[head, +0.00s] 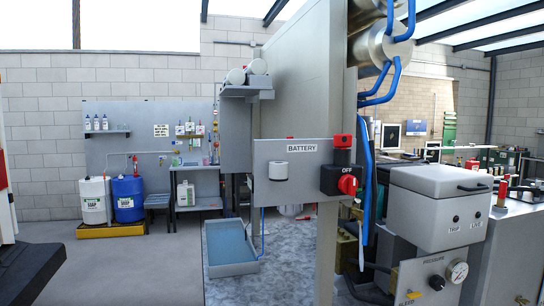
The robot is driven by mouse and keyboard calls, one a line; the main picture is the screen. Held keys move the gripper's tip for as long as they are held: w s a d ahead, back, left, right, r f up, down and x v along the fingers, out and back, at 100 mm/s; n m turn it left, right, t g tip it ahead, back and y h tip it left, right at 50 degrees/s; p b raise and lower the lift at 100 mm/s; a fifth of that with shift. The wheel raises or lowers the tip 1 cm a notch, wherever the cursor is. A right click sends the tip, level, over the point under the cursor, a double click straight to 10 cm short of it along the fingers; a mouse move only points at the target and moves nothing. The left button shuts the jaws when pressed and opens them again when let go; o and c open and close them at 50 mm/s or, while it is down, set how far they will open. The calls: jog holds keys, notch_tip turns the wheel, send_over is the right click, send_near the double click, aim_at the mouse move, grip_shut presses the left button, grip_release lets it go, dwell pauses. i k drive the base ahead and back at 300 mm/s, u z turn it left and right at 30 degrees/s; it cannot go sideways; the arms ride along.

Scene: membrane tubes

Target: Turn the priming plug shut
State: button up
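I cannot pick out the priming plug for certain in the head view. No part here carries a readable label for it. My gripper is not in view. A grey panel marked BATTERY (272,185) is near the middle, with a black box and a red knob (347,185) under the word OFF. A red-topped fitting (342,141) stands above that box. At the lower right, a panel marked PRESSURE (425,279) bears a round gauge (457,272) and a small yellow part near a partly cut-off label.
A grey box (440,200) marked TRIP and LIVE stands at the right. Blue pipes (366,190) run down the central upright. A blue-floored tray (232,268) lies left of centre. White and blue drums (128,197) stand at the back left. Grey floor (130,270) is open before them.

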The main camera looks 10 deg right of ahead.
aim_at(359, 214)
jog(key=u, duration=0.2)
jog(key=k, duration=1.05)
jog(key=z, duration=0.55)
jog(key=i, duration=1)
jog(key=z, duration=0.05)
